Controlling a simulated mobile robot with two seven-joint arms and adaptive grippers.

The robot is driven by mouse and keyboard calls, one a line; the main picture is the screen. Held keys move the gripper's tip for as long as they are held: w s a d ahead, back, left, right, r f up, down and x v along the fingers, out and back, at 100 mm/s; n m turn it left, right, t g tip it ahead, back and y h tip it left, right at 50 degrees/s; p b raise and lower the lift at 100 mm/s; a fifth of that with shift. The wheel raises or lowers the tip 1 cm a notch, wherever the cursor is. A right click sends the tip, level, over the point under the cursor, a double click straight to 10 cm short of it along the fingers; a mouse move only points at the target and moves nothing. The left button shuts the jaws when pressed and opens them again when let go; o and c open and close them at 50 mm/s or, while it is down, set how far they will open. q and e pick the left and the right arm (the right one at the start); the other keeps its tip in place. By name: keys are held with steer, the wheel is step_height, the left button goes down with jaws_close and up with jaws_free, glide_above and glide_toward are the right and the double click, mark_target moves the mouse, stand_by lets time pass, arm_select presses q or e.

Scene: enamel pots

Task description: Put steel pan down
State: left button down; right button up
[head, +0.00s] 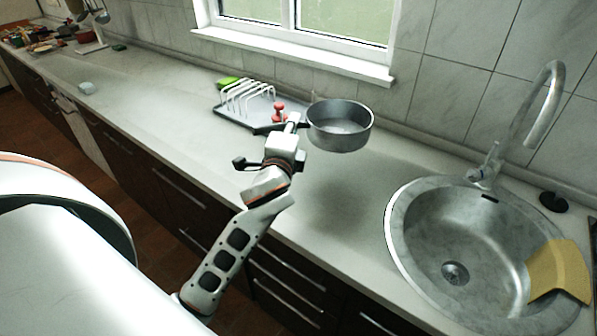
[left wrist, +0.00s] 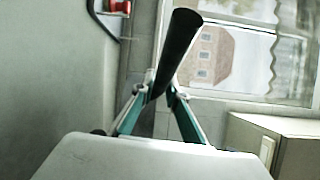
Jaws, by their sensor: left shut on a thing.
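The round steel pan (head: 342,138) hangs level above the counter between the dish rack and the sink, with a soft shadow on the worktop below it. My left gripper (head: 292,122) is at the pan's left side and is shut on its handle. In the left wrist view the dark handle (left wrist: 181,38) rises between the fingers of my left gripper (left wrist: 160,88); the pan's bowl is not visible there. My right gripper is not in view.
A dish rack (head: 228,108) on a grey tray with a red-knobbed item (head: 279,108) stands left of the pan. A round steel sink (head: 440,235) with a tall tap (head: 545,110) and yellow cloth (head: 560,272) is at right. The counter (head: 345,205) between is clear.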

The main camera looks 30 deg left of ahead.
arm_select(q)
step_height(320, 180, down, 14)
steer(key=b, duration=0.3)
steer(key=shift+f, duration=0.15)
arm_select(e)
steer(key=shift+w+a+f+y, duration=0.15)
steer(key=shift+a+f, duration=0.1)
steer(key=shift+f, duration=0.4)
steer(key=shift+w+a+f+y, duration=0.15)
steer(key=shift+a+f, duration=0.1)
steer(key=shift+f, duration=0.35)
arm_select(q)
steer(key=shift+b, duration=0.3)
steer(key=c, duration=2.4)
jaws_free()
steer(key=shift+f, duration=0.25)
steer(key=o, duration=0.4)
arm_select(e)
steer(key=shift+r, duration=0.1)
